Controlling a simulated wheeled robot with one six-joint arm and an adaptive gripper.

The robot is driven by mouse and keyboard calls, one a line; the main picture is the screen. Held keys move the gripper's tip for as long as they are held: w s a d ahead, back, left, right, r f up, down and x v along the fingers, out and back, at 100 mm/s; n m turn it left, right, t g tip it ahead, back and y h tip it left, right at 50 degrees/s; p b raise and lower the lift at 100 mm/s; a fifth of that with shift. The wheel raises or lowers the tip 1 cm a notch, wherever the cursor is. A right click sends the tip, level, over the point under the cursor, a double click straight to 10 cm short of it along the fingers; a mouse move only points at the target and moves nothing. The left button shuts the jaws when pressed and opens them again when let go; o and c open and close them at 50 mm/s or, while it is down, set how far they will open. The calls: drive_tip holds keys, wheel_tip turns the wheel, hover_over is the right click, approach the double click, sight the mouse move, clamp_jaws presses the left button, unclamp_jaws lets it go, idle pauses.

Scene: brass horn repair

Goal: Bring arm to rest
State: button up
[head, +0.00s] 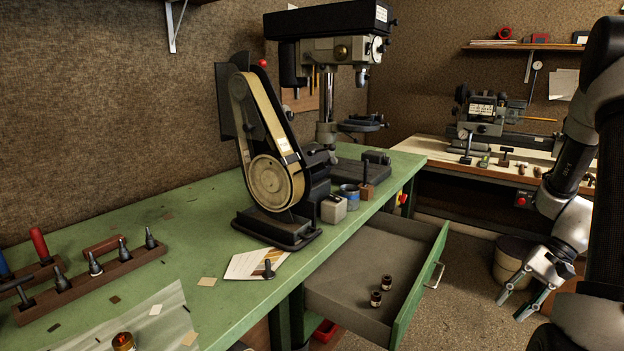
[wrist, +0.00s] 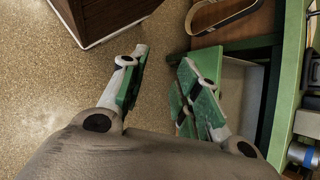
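My gripper (head: 512,308) hangs fingers-down at the right of the head view, out over the floor and right of the open drawer (head: 416,292). Its two fingers are spread with nothing between them. In the wrist view, my gripper (wrist: 163,76) shows a clear gap with bare floor behind it. My arm is bent and runs up along the right edge of the head view.
Two small brown jars (head: 381,290) stand in the drawer, which juts from the green workbench (head: 215,290). A belt sander (head: 270,180) and drill press (head: 328,100) stand on it. A round bin (head: 510,260) stands behind my gripper. Open floor (head: 460,270) lies between.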

drive_tip(key=s+a+r+n+t+h, duration=0.2)
drive_tip(key=s+a+r+n, duration=0.1)
drive_tip(key=r, duration=0.5)
drive_tip(key=s+a+r+n+t+h, duration=0.2)
drive_tip(key=s+a+r+h, duration=0.1)
drive_tip(key=r, duration=0.5)
drive_tip(key=s+a+r+n+t+h, duration=0.2)
drive_tip(key=s+a+r+n, duration=0.1)
drive_tip(key=r, duration=0.5)
drive_tip(key=shift+s+a+n, duration=0.3)
drive_tip(key=shift+s+a, duration=0.2)
drive_tip(key=shift+s, duration=0.25)
